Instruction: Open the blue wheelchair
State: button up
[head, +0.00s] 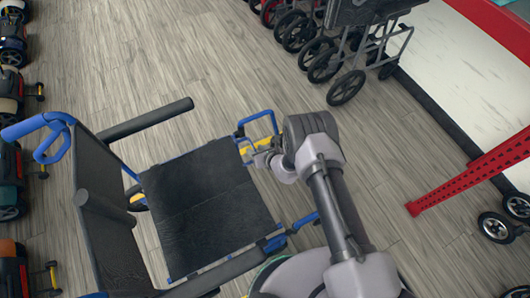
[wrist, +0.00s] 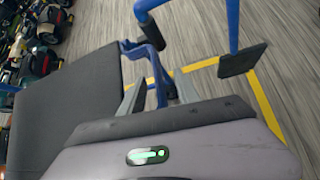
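The blue wheelchair (head: 205,195) stands left of my arm in the head view, with its black seat spread flat and its backrest at the left. Its black armrests run along both sides of the seat. My gripper (head: 262,158) is at the front edge of the seat, near the blue footrest frame (head: 258,122). In the wrist view, the fingers of my gripper (wrist: 158,94) are apart, with a blue frame tube (wrist: 152,35) between them. Gaps show beside the tube, and I cannot tell whether either finger touches it. The black seat (wrist: 75,105) fills the left.
Folded grey wheelchairs (head: 350,45) stand at the top right. Scooters (head: 12,95) line the left edge. A red post (head: 470,180) slants at the right, near other wheels (head: 497,228). Wood floor (head: 215,60) is clear beyond the wheelchair.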

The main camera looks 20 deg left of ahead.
jog(key=p+v, duration=0.6)
jog(key=v, duration=0.9)
jog(key=shift+r, duration=0.15)
jog(key=w+a+r+n+g+y, duration=0.1)
jog(key=w+a+r+n+y, duration=0.15)
jog(key=r, duration=0.95)
jog(key=w+a+r+n+g+y, duration=0.15)
jog(key=r+n, duration=0.25)
jog(key=r, duration=0.8)
jog(key=s+d+r+n+g+h, duration=0.1)
jog(key=s+d+r+n, duration=0.15)
jog(key=r, duration=0.55)
jog(key=s+d+r+n+g, duration=0.1)
jog(key=s+d+r+n, duration=0.1)
jog(key=r+n, duration=0.35)
jog(key=s+d+r+n+t+h, duration=0.1)
jog(key=s+d+r+n+h, duration=0.1)
jog(key=d, duration=0.6)
jog(key=s+d+r+n+t+h, duration=0.2)
jog(key=s+d+r+n+h, duration=0.1)
jog(key=s+d+r, duration=0.4)
jog(key=s+d+r+n+t+h, duration=0.2)
jog(key=s+d+r+n+h, duration=0.1)
jog(key=d, duration=0.7)
notch_tip(320, 180, up, 2)
jog(key=shift+s+r+h, duration=0.1)
jog(key=shift+s+h, duration=0.8)
jog(key=shift+s, duration=0.3)
